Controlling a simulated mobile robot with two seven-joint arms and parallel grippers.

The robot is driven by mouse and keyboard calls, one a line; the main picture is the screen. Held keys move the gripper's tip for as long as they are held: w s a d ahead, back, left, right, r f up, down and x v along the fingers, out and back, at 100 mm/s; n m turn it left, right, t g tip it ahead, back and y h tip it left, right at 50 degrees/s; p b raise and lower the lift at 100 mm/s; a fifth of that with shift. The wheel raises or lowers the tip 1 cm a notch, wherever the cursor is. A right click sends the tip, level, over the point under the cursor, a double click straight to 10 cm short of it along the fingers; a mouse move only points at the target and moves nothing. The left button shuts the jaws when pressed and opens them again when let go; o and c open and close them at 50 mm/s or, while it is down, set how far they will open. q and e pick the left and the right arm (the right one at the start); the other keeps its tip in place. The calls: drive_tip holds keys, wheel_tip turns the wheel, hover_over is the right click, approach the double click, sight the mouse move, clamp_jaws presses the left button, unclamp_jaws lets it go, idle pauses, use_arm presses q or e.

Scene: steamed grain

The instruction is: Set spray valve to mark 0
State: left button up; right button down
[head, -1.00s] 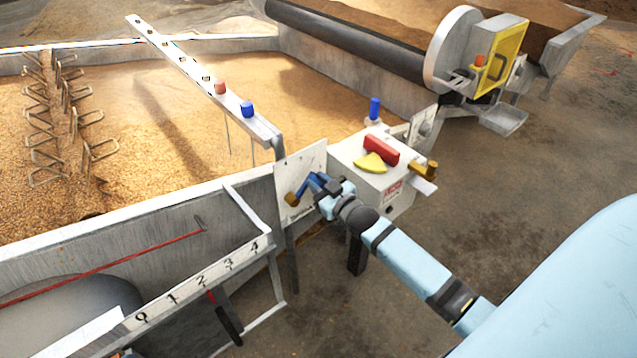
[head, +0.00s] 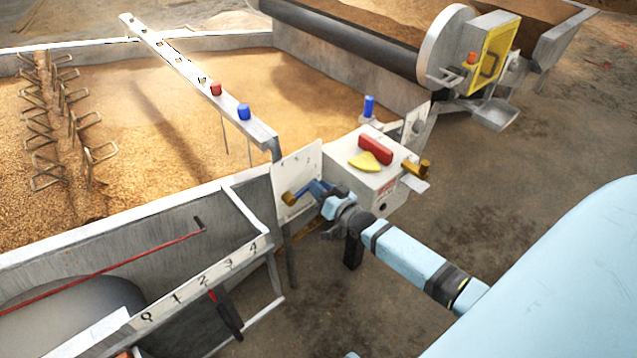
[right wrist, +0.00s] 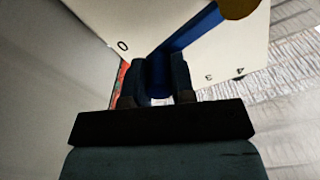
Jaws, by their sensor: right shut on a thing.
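The spray valve's white plate (head: 298,170) stands at the tank corner, with a brass hub (head: 289,199) and a blue lever (head: 317,187). My right gripper (head: 330,193) is at the lever's outer end. In the right wrist view, the gripper (right wrist: 158,76) is shut on the blue lever (right wrist: 190,36), with a dark finger on each side. The brass hub (right wrist: 238,8) is at the top edge. The other marks are not readable there. My left gripper is not in view.
A grey box (head: 370,180) with a red handle and yellow sector stands right behind the valve. A beam (head: 185,68) with red and blue knobs crosses the grain tank. A rail (head: 200,280) numbered 0 to 4 is at front left. The floor at right is open.

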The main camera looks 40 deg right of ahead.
drive_tip(key=shift+d+f+m, duration=0.1)
drive_tip(key=shift+f+m, duration=0.7)
drive_tip(key=shift+m, duration=0.3)
drive_tip(key=shift+f+m, duration=0.2)
drive_tip(key=shift+m, duration=0.1)
drive_tip(key=c, duration=1)
unclamp_jaws()
drive_tip(key=shift+o, duration=0.2)
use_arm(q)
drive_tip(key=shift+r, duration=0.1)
use_arm(e)
drive_tip(key=shift+s, duration=0.45)
use_arm(q)
drive_tip(key=p, duration=0.2)
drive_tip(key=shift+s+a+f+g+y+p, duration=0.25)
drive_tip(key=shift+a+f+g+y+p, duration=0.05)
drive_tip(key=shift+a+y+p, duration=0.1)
use_arm(e)
drive_tip(key=s+d, duration=0.1)
drive_tip(key=s, duration=1.2)
